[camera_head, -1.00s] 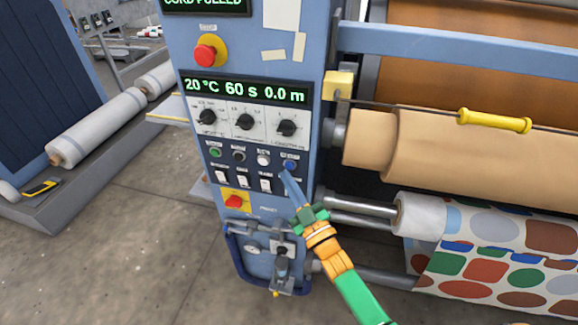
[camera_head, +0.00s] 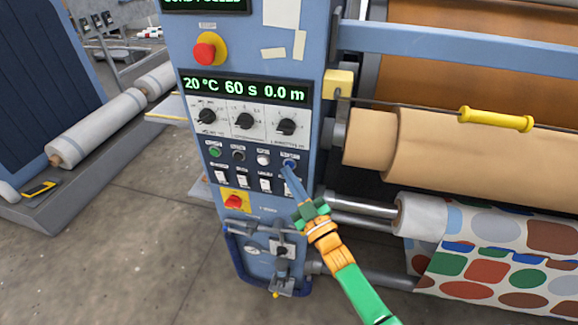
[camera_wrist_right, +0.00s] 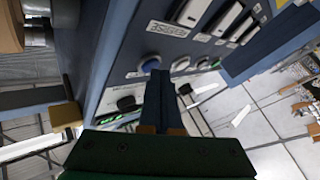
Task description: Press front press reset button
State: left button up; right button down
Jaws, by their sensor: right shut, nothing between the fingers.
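The blue button (camera_head: 289,164) is the rightmost of a row of round buttons on the blue press panel. It also shows in the right wrist view (camera_wrist_right: 150,65), just beyond the fingertips. My right gripper (camera_head: 288,172) is shut and empty, its blue fingers pointing up at the blue button. The fingertips (camera_wrist_right: 160,74) overlap the button's lower edge in the head view; I cannot tell whether they touch it. The label over the button is too small to read. My left gripper is not in view.
Next to it in the row are a white button (camera_head: 263,159), a dark one (camera_head: 238,155) and a green one (camera_head: 215,152). White switches (camera_head: 266,184) sit below. A red knob (camera_head: 234,201) and a red emergency button (camera_head: 205,51) are on the panel. Rollers (camera_head: 420,215) stand to the right.

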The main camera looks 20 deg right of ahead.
jog(key=shift+w, duration=0.1)
dwell(0.5)
jog(key=shift+s+a+p, duration=0.35)
jog(key=shift+s+p, duration=0.05)
jog(key=shift+s, duration=0.25)
jog(key=s+a+p, duration=0.1)
jog(key=s, duration=0.1)
jog(key=s+a+p, duration=0.1)
jog(key=s+a, duration=0.1)
jog(key=shift+d, duration=0.1)
dwell(0.7)
